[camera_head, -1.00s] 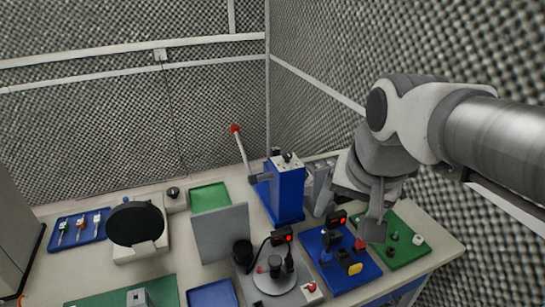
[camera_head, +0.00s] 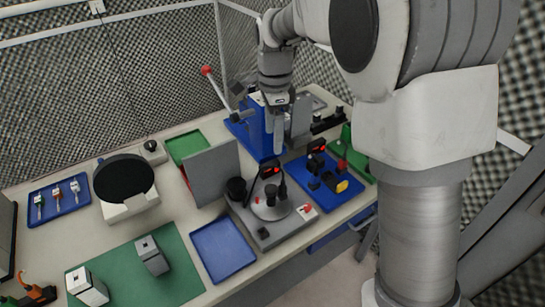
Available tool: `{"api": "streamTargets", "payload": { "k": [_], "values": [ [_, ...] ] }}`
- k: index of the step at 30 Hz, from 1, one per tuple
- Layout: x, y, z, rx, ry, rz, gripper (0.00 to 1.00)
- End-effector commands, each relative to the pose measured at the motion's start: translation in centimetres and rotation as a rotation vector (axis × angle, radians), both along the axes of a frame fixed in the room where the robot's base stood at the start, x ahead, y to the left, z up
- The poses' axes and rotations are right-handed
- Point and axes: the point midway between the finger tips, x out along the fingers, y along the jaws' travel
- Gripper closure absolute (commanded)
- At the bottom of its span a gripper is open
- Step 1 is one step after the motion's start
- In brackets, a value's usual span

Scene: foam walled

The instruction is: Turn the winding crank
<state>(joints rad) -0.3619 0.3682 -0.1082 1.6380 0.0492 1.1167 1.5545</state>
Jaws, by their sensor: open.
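My gripper (camera_head: 279,148) points down beside the blue upright machine (camera_head: 261,133), near the back of the bench. Its fingers overlap in this view, and it appears open and empty. A grey lever (camera_head: 217,90) with a red ball knob (camera_head: 206,70) slants up to the left of the blue machine. In front stands a grey station (camera_head: 262,234) with a round plate, black cylinders and a red button. I cannot tell for sure which part is the winding crank. My gripper partly hides the blue machine's right side.
A blue board (camera_head: 318,207) with black blocks and a yellow piece lies right of the gripper. A grey upright panel (camera_head: 213,174) stands left. My arm covers the right side.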

Motion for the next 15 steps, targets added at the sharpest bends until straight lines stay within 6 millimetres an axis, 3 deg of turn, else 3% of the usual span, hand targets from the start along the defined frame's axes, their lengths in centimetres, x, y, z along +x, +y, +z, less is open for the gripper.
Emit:
{"api": "streamTargets", "payload": {
  "k": [10,15],
  "values": [
    [0.8,0.9,-2.8,-0.012,0.022,-0.066,0.21],
    [0.8,0.9,-6.0,-0.012,0.025,-0.064,0.21]
  ]
}}
